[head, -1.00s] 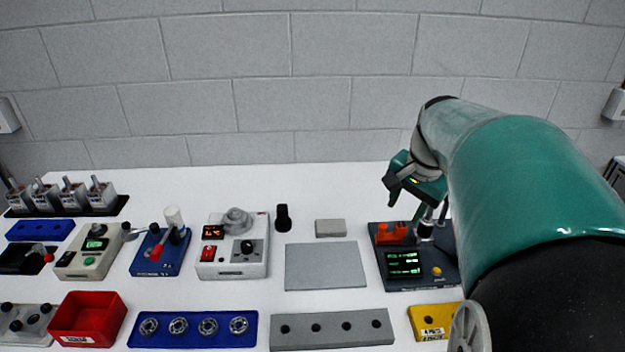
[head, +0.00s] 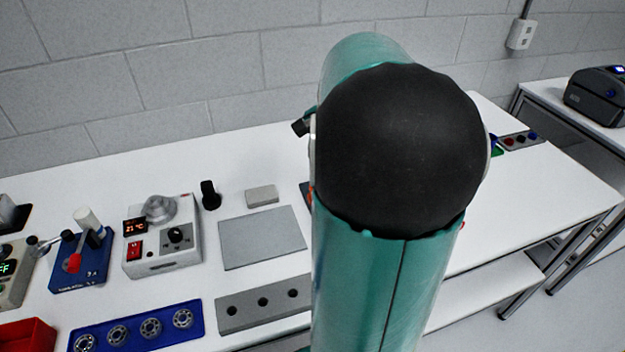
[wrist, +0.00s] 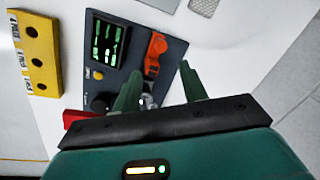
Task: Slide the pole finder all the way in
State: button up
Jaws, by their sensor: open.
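A dark grey tester (wrist: 140,50) with a green-lit screen (wrist: 108,42), a yellow button (wrist: 97,75) and a black knob (wrist: 100,102) shows in the wrist view. An orange part (wrist: 155,52) sits along its edge; I cannot tell for certain whether this is the pole finder. My gripper (wrist: 160,84) is open, its two green fingers apart over the tester's lower right part. A small metal piece (wrist: 147,102) shows between the fingers, partly hidden. No grip on anything is visible. In the head view my arm hides the gripper and nearly all of the tester.
A yellow block with holes (wrist: 36,55) lies left of the tester in the wrist view. A red thing (wrist: 74,117) is partly behind my gripper. In the head view a grey plate (head: 262,238), small grey block (head: 262,195) and holed grey bar (head: 262,302) lie left of my arm.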

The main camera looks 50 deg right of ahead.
jog(key=f, duration=0.3)
jog(key=w+f, duration=0.1)
jog(key=f, duration=0.2)
jog(key=w+f, duration=0.1)
jog(key=f, duration=0.2)
jog(key=shift+a+f, duration=0.15)
jog(key=shift+a, duration=0.05)
grip_shut()
